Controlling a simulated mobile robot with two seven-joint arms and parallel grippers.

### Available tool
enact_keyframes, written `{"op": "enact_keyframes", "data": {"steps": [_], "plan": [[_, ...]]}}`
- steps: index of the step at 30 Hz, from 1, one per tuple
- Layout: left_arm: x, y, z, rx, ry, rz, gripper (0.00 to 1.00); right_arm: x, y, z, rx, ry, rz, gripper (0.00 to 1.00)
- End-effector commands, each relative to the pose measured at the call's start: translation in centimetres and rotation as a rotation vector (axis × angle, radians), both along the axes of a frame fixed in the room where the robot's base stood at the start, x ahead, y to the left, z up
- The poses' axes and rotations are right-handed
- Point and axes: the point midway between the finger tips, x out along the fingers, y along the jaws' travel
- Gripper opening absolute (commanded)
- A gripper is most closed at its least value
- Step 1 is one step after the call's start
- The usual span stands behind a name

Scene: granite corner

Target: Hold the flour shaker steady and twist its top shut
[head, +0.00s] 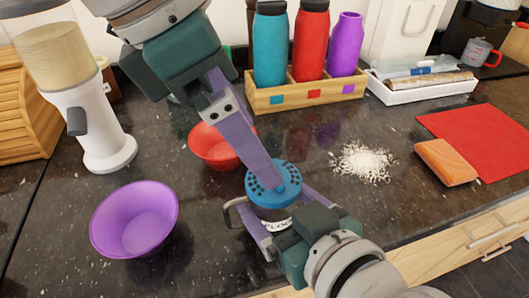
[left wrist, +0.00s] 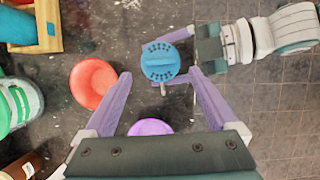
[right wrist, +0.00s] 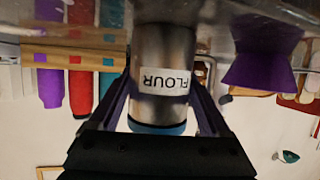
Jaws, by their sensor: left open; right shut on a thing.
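The flour shaker has a metal body with a white FLOUR label (right wrist: 165,81) and a blue top (head: 262,178) with small holes and a raised grip bar. It is upright near the counter's front edge. My right gripper (right wrist: 163,92) is shut on its body from the front, one finger on each side. My left gripper (left wrist: 160,74) is open and points down over the blue top, which shows between and beyond its fingertips in the left wrist view. In the head view the left finger hides part of the top. I cannot tell whether it touches.
A red bowl (head: 212,150) stands just behind the shaker, and a purple bowl (head: 135,218) is to the left. Spilled white flour (head: 362,163), an orange sponge (head: 445,162) and a red mat (head: 490,138) are to the right. A wooden bottle crate (head: 262,103) stands behind.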

Motion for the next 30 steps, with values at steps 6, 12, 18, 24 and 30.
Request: {"op": "enact_keyframes", "data": {"steps": [6, 12, 18, 24, 30], "plan": [[0.4, -1.2, -3.1, -0.001, 0.002, 0.0, 0.93, 0.0, 0.0, 0.0, -0.001, 0.0, 0.0, 0.15], [0.6, -1.6, -4.0, 0.001, -0.001, -0.001, 0.93, 0.0, 0.0, 0.0, -0.001, 0.0, 0.0, 0.15], [0.6, -1.5, -4.1, 0.0, -0.001, -0.001, 0.93, 0.0, 0.0, -0.1, -0.002, 0.001, 0.0, 0.15], [0.6, -1.5, -4.0, 0.0, -0.001, -0.001, 0.71, 0.0, 0.0, -0.1, -0.002, 0.001, 0.0, 0.15], [0.6, -1.5, -4.0, 0.0, -0.001, -0.001, 0.49, 0.0, 0.0, -0.1, -0.002, 0.001, 0.0, 0.15]]}}
